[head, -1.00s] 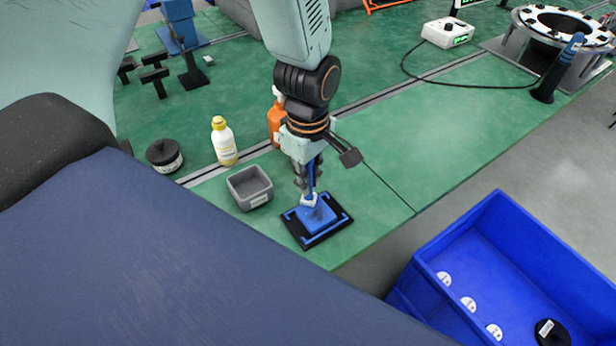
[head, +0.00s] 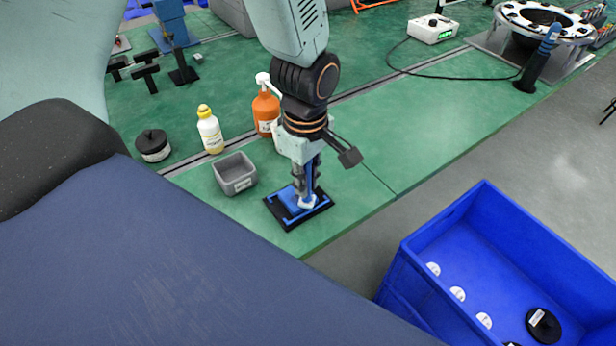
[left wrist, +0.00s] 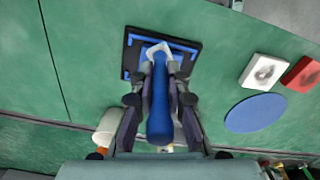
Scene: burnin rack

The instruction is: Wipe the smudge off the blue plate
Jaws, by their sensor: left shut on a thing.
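The blue plate (head: 286,197) sits on a black base (head: 273,213) with blue corner marks, near the front edge of the green bench. My left gripper (head: 304,190) points down over it, shut on a blue-handled wiper. The wiper's white pad (head: 307,202) appears to rest on the right part of the plate. In the left wrist view the blue handle (left wrist: 160,115) runs between the fingers to the white pad (left wrist: 158,50) over the black base (left wrist: 128,42). I cannot make out the smudge; the pad and gripper hide part of the plate. My right gripper is out of view.
A grey bin (head: 235,174), a yellow-capped bottle (head: 210,131), an orange pump bottle (head: 265,108) and a black round item (head: 152,146) stand left of the plate. A blue crate (head: 405,270) is at right.

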